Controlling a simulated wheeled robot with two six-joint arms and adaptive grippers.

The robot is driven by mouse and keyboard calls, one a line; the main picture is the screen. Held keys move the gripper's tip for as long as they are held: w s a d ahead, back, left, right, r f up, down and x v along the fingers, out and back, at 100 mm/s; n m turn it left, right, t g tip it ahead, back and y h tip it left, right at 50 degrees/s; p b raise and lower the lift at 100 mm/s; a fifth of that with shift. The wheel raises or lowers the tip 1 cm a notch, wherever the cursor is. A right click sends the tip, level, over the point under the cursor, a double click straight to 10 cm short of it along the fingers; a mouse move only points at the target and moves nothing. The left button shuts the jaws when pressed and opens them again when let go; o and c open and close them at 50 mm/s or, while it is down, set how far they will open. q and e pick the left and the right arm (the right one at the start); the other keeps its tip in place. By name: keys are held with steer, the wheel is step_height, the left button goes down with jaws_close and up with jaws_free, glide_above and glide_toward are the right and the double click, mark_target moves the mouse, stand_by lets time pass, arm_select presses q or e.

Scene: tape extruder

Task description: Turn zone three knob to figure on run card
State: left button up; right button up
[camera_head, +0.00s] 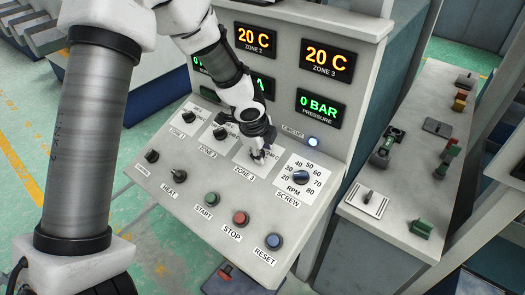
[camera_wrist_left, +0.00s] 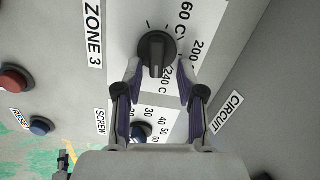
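The zone three knob (camera_wrist_left: 156,55) is black and round with a raised grip bar, on a white dial plate (camera_wrist_left: 125,25) marked with temperatures. In the left wrist view its bar points down the picture, near the 240 C mark. My left gripper (camera_wrist_left: 157,72) is open, its two fingertips at either side of the knob's lower part; I cannot tell if they touch it. In the head view the left gripper (camera_head: 258,152) is over the zone 3 dial and hides most of the knob. The zone 3 display (camera_head: 328,60) reads 20 C. I cannot make out a run card.
The screw RPM knob (camera_head: 300,177) is close to the right of the gripper. Green start (camera_head: 213,198), red stop (camera_head: 240,217) and blue reset (camera_head: 274,241) buttons lie in front. The zone 2 knob (camera_head: 219,133) is to the left. A side bench (camera_head: 420,170) holds loose parts.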

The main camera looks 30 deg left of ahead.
arm_select(q)
steer(key=shift+s+r, duration=0.1)
steer(key=shift+s+a+r, duration=0.1)
steer(key=shift+s, duration=0.15)
jaws_close()
arm_select(e)
steer(key=shift+s+r, duration=0.15)
steer(key=shift+s, duration=0.1)
arm_select(q)
steer(key=shift+n, duration=0.4)
steer(key=n, duration=0.3)
steer(key=shift+w, duration=0.25)
steer(key=shift+w+a+n+b, duration=0.1)
steer(key=shift+n+b, duration=0.1)
steer(key=shift+n, duration=0.8)
steer(key=shift+w+a+n+b, duration=0.1)
steer(key=shift+n+b, duration=0.1)
steer(key=shift+n, duration=0.8)
arm_select(e)
steer(key=shift+f, duration=0.4)
arm_select(q)
jaws_free()
steer(key=shift+w, duration=0.15)
arm_select(e)
steer(key=shift+w, duration=0.1)
